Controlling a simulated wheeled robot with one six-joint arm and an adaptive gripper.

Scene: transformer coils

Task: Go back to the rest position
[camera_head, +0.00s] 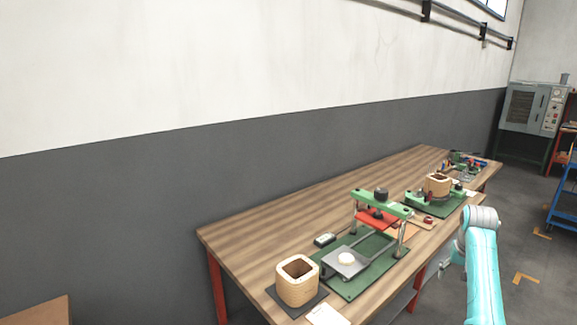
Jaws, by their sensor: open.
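My arm (482,270) stands at the lower right, with its grey joint at the top and its teal link running down out of the picture. My gripper (443,265) shows only as a small grey part just left of the arm, by the table's front edge. Most of it is hidden behind the arm. It is open, and I see nothing held in it.
The wooden table (245,232) runs along the wall. On it are a near coil (297,281), a green press fixture (382,205), a far coil (438,184) and several tools at the far end. A blue cart (565,205) and an oven (532,107) stand at right.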

